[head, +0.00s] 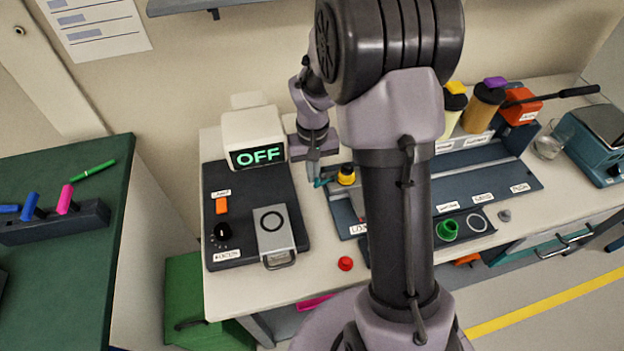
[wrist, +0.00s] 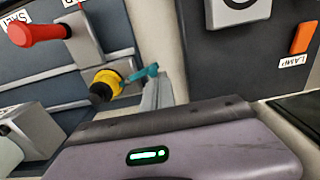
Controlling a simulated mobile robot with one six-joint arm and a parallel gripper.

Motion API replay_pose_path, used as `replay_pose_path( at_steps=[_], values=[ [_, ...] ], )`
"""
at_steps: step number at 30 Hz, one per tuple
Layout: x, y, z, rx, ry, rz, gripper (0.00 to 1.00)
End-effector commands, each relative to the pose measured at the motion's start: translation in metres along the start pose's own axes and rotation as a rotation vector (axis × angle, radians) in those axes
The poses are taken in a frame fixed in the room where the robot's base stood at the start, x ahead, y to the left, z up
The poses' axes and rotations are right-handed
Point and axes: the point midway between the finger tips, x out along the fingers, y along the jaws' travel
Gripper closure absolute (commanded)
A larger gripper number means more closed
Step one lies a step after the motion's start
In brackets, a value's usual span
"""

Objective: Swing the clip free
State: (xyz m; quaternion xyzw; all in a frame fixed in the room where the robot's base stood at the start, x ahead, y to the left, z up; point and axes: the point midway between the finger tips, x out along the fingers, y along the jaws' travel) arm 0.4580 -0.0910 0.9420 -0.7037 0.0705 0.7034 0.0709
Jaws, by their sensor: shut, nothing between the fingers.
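The teal clip (wrist: 145,74) sticks out beside a yellow collar with a black knob (wrist: 107,84) in the wrist view. In the head view the clip (head: 320,183) is a small teal piece left of the yellow and black knob (head: 346,174). My gripper (head: 313,172) points down just beside the clip, shut and empty. In the wrist view my slim grey fingers (wrist: 156,93) reach up close to the clip; I cannot tell whether they touch it.
A red handle (wrist: 38,32) stands near the collar. Left is a dark panel (head: 237,183) with an OFF display (head: 257,156), an orange switch and a grey box. A red knob (head: 345,263) is near the bench front. My arm hides the bench middle.

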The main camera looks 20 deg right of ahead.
Motion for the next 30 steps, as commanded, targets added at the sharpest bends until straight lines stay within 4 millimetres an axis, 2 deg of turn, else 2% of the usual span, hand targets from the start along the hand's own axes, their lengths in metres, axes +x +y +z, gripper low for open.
replay_pose_path(
  at_steps=[11,20,30],
  values=[
    [0.000,-0.001,0.003,0.000,-0.001,-0.001,1.00],
    [0.000,-0.002,0.015,0.000,-0.003,-0.001,1.00],
    [0.000,-0.001,0.017,-0.001,-0.003,-0.001,1.00]
  ],
)
